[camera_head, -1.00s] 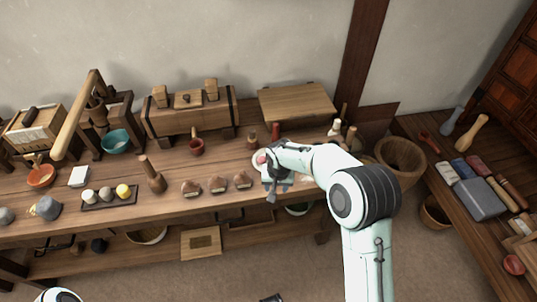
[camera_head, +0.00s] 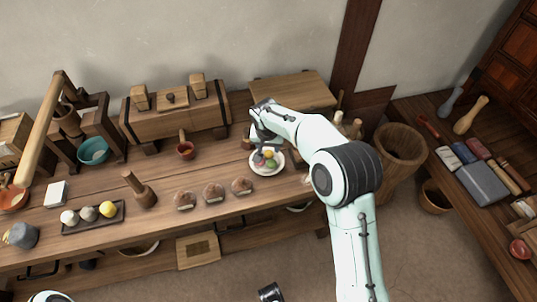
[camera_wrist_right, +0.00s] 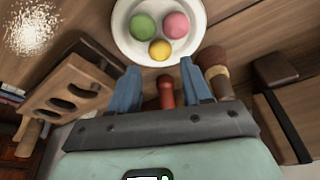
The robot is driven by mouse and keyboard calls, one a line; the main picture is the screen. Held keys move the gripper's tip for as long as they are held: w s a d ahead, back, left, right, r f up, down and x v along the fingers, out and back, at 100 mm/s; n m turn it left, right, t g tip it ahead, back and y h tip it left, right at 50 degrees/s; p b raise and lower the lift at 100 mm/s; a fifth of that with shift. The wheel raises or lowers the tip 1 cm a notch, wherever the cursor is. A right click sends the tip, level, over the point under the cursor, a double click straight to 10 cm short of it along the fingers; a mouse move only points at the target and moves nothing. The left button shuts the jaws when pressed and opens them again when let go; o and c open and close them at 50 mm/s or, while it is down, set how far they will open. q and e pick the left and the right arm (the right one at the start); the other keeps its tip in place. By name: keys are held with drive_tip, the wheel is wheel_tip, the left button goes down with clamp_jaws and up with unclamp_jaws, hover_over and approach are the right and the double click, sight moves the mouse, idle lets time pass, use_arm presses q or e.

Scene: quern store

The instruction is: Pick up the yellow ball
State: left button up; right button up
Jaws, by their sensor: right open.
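A yellow ball (camera_head: 267,153) sits on a white plate (camera_head: 267,172) on the bench, with a green ball (camera_head: 270,164) and a pink ball (camera_head: 258,159). The right wrist view shows the yellow ball (camera_wrist_right: 160,50) nearest my fingers, in front of the green ball (camera_wrist_right: 143,26) and pink ball (camera_wrist_right: 176,24). My right gripper (camera_head: 258,140) is at the plate's far side, open and empty, apart from the balls. In the right wrist view its fingers (camera_wrist_right: 159,70) point towards the plate. A dark part (camera_head: 270,292) at the bottom edge may be my left gripper; its jaws are unclear.
Another yellow ball (camera_head: 107,209) lies on a dark tray (camera_head: 80,226) with paler balls. A red-handled tool (camera_wrist_right: 166,92) and a brown tool (camera_wrist_right: 217,72) stand near my right fingers. Several brown domed pieces (camera_head: 213,192) line the bench left of the plate.

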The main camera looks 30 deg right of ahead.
sight(269, 153)
drive_tip(key=shift+b+x, duration=0.35)
drive_tip(key=shift+x, duration=2.35)
drive_tip(key=shift+w, duration=0.1)
drive_tip(key=c, duration=0.8)
drive_tip(key=shift+r, duration=0.15)
